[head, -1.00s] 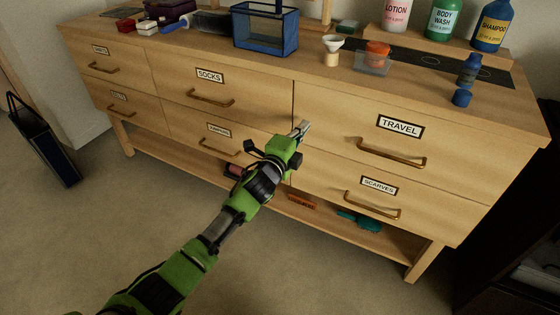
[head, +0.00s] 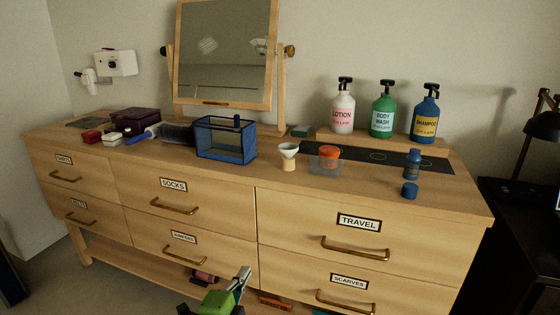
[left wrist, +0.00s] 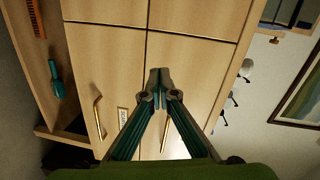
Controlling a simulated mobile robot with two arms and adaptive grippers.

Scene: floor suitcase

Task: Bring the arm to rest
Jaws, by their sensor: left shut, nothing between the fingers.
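My left gripper (head: 240,282) shows at the bottom of the head view, in front of the lower drawers of the wooden dresser (head: 215,225). In the left wrist view its two fingers (left wrist: 159,77) meet at the tips, shut with nothing between them, with the drawer fronts behind. Most of my left arm is below the head view's edge. All the drawers that show look closed. My right gripper is in neither view.
On the dresser top stand a blue mesh box (head: 225,140), a funnel (head: 288,156), an orange-lidded jar (head: 329,156), a small blue bottle (head: 413,164) and its cap (head: 410,190). Three pump bottles stand behind, beside a mirror (head: 225,50). A dark desk (head: 515,210) is at the right.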

